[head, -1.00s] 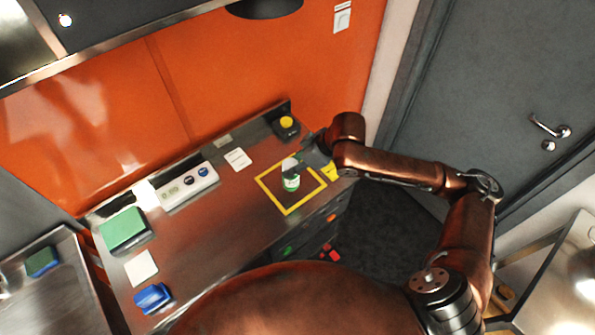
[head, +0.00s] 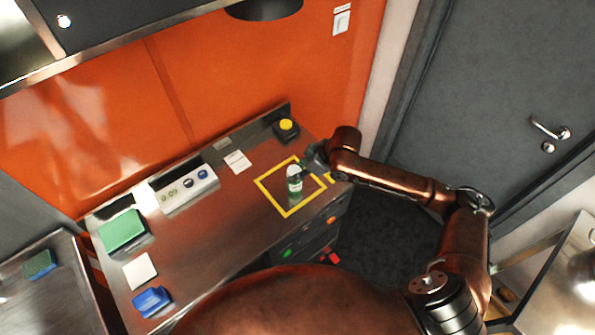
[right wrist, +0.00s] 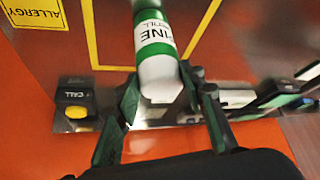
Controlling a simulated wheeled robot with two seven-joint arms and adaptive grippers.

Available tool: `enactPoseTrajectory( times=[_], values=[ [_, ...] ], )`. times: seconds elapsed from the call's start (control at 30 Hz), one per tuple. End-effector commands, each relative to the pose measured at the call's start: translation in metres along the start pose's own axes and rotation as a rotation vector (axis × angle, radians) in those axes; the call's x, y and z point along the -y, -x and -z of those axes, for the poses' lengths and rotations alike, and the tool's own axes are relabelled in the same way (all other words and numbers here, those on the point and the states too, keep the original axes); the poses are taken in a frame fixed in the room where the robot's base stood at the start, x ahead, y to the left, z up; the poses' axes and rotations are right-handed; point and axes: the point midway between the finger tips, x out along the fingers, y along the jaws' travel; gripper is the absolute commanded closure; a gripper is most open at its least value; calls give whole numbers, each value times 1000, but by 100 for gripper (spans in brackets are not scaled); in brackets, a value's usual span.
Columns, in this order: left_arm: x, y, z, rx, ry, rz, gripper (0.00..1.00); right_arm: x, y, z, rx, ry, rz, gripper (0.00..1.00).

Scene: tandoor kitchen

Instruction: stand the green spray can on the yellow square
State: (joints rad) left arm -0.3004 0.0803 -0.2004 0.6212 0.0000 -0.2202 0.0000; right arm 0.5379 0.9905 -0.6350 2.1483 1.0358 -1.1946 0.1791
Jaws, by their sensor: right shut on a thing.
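The green spray can (head: 294,184), with a white cap and white label, is upright or nearly so. In the head view it appears inside the yellow square outline (head: 270,200) on the steel counter. My right gripper (head: 309,163) reaches in from the right and is shut on the can. The right wrist view shows the white-capped can (right wrist: 155,40) between the fingers of my right gripper (right wrist: 161,92), with yellow lines (right wrist: 95,45) beyond. I cannot tell whether its base touches the counter. My left gripper is not in view.
A yellow call button (head: 286,125) stands behind the square. A white card (head: 237,162) and a control box (head: 187,190) lie to the left. Further left are a green block (head: 122,230), a white square (head: 140,270) and a blue item (head: 152,301). The counter between is clear.

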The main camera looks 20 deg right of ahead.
Motion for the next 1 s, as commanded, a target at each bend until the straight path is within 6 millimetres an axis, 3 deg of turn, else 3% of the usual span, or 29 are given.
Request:
enactPoseTrajectory(
  times=[0.1, 0.13, 0.37, 0.73, 1.0],
  values=[
    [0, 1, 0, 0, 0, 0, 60, 0, -2, -1, -1, -1, 0, 100],
    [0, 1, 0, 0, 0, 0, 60, 0, -2, -1, 0, -1, 0, 61],
    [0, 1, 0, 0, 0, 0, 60, 0, -2, -1, 0, -1, 0, 46],
    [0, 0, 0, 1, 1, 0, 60, 0, 5, 0, 0, 0, -1, 46],
    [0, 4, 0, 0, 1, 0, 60, -1, 55, 0, 0, 0, -4, 46]
  ],
)
